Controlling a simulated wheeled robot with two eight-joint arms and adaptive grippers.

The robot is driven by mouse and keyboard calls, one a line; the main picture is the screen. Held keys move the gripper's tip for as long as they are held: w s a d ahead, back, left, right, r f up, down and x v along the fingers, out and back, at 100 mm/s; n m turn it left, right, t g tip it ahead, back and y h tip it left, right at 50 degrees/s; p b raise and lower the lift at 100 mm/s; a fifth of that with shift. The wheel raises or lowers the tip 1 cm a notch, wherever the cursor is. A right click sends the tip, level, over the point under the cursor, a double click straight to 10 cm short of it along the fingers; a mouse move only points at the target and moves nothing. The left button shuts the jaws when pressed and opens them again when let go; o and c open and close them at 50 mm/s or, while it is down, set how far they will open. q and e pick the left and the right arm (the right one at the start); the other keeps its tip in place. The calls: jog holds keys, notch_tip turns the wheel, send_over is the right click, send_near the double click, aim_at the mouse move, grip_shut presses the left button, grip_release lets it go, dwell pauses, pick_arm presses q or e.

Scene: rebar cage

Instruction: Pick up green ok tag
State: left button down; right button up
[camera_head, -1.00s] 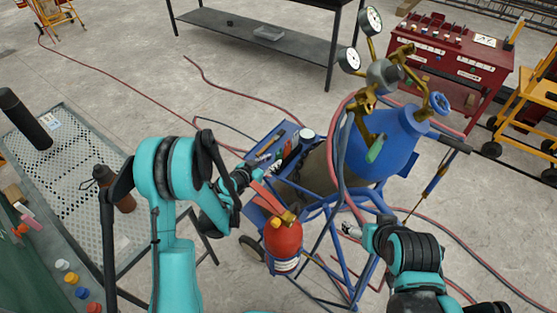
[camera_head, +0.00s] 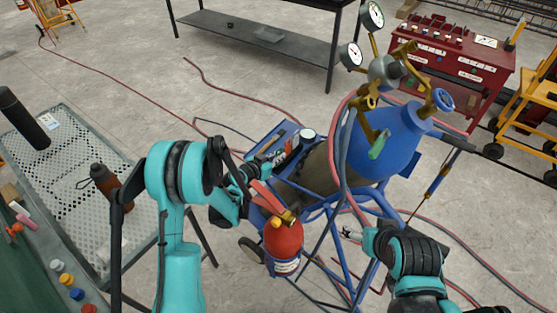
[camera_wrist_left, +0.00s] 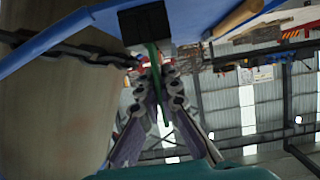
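A thin green strip (camera_wrist_left: 154,62), likely the green tag seen nearly edge-on, runs down from a black block (camera_wrist_left: 145,24) in the left wrist view. It lies between the fingers of my left gripper (camera_wrist_left: 157,82). The fingers are close together, but whether they grip the strip is unclear. In the head view my left gripper (camera_head: 262,166) is at the blue cart's tray, and I cannot make out the tag there. My right gripper (camera_head: 350,234) is small beside the cart's frame, its finger gap unclear.
A blue gas cylinder (camera_head: 398,140) with gauges and hoses stands on the blue cart (camera_head: 345,262). A red extinguisher-like bottle (camera_head: 283,243) is just below my left gripper. A perforated table (camera_head: 70,170) stands at left, a red cabinet (camera_head: 455,62) at back right.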

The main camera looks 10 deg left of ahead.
pick_arm(q)
notch_tip(320, 180, up, 9)
jog(key=p, duration=0.4)
jog(key=shift+f, duration=0.1)
jog(key=shift+r, duration=0.6)
